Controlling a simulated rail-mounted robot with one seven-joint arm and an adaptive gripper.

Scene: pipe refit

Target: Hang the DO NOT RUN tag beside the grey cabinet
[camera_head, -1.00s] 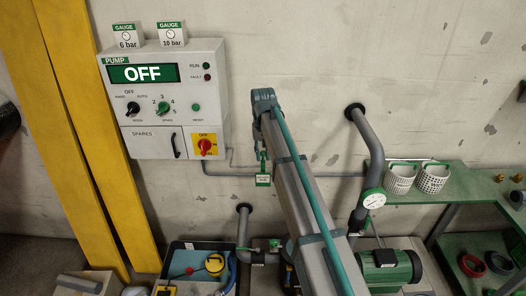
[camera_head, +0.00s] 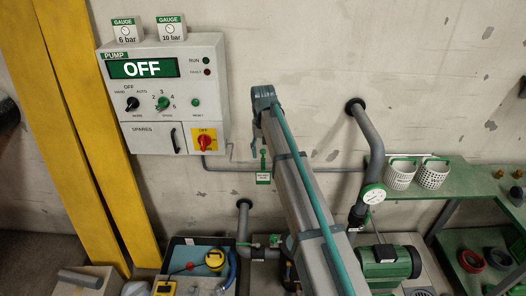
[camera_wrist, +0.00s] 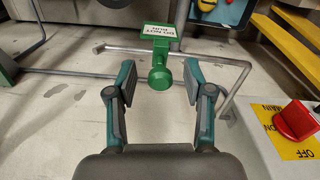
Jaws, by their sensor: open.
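The green DO NOT RUN tag (camera_head: 263,178) hangs upright at the wall, right of the grey cabinet (camera_head: 110,78) and in front of the thin grey pipe. In the wrist view the tag's white label (camera_wrist: 161,31) shows above a round green knob (camera_wrist: 160,76). My gripper (camera_wrist: 162,80) is open, with one finger on each side of the knob and a clear gap to both. I see no finger touching the tag. What holds the tag up is hard to make out. In the head view my arm hides most of my gripper.
The cabinet's red switch (camera_head: 204,141) on a yellow plate is close by, also at the right in the wrist view (camera_wrist: 296,122). A thick grey pipe (camera_head: 370,135) with a gauge and a green pump (camera_head: 388,262) stand at right.

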